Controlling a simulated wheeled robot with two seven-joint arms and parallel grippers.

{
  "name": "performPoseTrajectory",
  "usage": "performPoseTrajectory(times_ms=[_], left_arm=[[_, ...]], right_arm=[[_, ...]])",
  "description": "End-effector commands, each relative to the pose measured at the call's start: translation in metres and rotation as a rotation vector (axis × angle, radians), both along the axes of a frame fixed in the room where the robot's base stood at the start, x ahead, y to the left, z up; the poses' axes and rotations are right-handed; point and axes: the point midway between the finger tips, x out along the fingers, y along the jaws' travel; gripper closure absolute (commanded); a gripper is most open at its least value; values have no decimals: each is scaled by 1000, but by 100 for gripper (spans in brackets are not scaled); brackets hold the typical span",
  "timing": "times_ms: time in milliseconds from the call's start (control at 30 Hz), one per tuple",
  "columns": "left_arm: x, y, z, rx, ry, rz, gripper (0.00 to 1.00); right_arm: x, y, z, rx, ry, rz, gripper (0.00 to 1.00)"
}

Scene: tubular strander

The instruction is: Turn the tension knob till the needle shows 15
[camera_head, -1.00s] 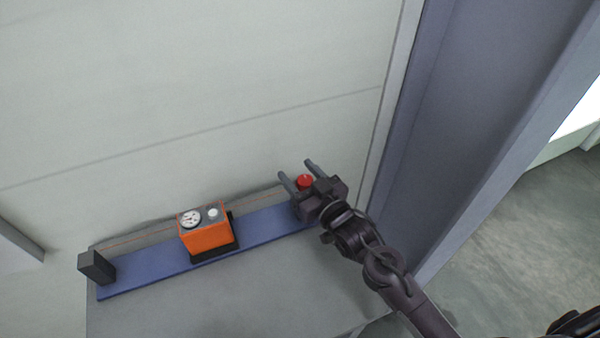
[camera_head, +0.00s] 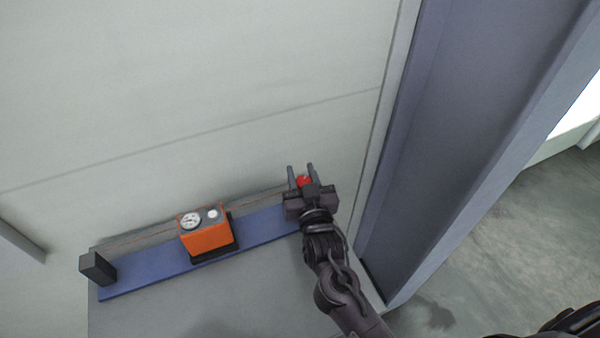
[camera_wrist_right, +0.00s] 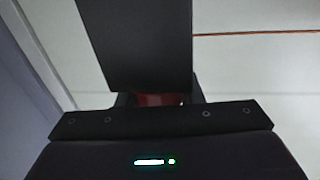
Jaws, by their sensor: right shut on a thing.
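The red tension knob (camera_head: 303,181) is at the right end of the blue rail, between the fingers of my right gripper (camera_head: 301,172). The gripper is shut on it. In the right wrist view a sliver of the red knob (camera_wrist_right: 160,99) shows behind the dark finger; most of it is hidden. The orange gauge box (camera_head: 207,238) stands at the middle of the rail. Its round white dial (camera_head: 191,221) faces up, but the needle's reading is too small to tell. My left gripper is not in view.
The blue rail (camera_head: 150,271) lies on a grey bench (camera_head: 255,300) against a pale wall. A black block (camera_head: 97,267) stands at its left end. A thin reddish wire (camera_wrist_right: 255,33) runs along it. A blue-grey post (camera_head: 440,130) rises close to my right arm.

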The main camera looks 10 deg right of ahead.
Motion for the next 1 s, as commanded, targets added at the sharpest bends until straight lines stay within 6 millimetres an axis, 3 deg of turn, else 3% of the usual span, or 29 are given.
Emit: performPoseTrajectory(times_ms=[333,367,500,833,1000], left_arm=[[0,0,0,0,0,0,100],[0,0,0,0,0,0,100],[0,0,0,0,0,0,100],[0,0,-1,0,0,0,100],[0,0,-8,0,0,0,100]], right_arm=[[0,0,1,-1,-1,-16,90],[0,0,1,-1,-1,-16,64],[0,0,1,-1,-1,-16,46],[-3,0,0,-1,1,-15,45],[-26,1,-3,1,2,-14,45]])
